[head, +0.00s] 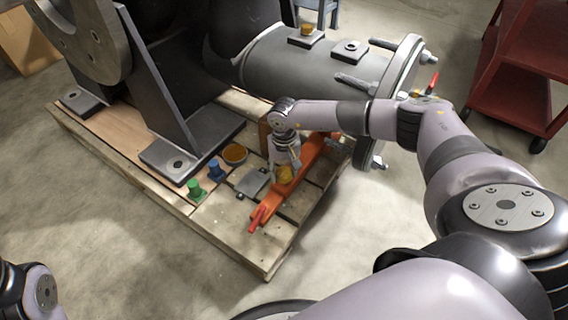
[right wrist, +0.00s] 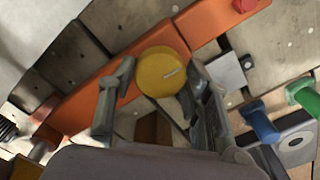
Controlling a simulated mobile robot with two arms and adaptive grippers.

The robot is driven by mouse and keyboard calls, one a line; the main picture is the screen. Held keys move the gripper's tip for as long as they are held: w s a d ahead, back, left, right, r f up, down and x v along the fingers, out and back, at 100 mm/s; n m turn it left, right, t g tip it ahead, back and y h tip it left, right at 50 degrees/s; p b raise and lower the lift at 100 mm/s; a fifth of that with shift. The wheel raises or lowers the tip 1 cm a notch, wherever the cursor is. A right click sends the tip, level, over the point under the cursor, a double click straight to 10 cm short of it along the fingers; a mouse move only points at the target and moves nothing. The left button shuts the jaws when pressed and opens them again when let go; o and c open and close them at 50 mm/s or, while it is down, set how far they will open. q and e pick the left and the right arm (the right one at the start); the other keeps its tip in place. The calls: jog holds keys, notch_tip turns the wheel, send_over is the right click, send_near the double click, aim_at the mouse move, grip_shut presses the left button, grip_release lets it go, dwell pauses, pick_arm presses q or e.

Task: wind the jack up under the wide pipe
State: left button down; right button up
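The wide grey pipe (head: 300,65), with a bolted flange at its right end, spans the upper middle of the head view. Under and in front of it, a long orange jack body (head: 312,158) lies on the pallet. A yellow round knob (head: 284,175) sits on the jack; it shows in the right wrist view (right wrist: 162,72). My right gripper (head: 287,163) points down over the knob. In the right wrist view its open fingers (right wrist: 160,78) stand on either side of the knob, with a visible gap at the left finger. My left gripper is out of view.
A red cart (head: 520,80) stands at right. The floor in front is clear.

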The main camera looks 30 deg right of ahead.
aim_at(284, 172)
jog(key=o, duration=0.3)
notch_tip(284, 172, up, 12)
dwell(0.7)
dwell(0.3)
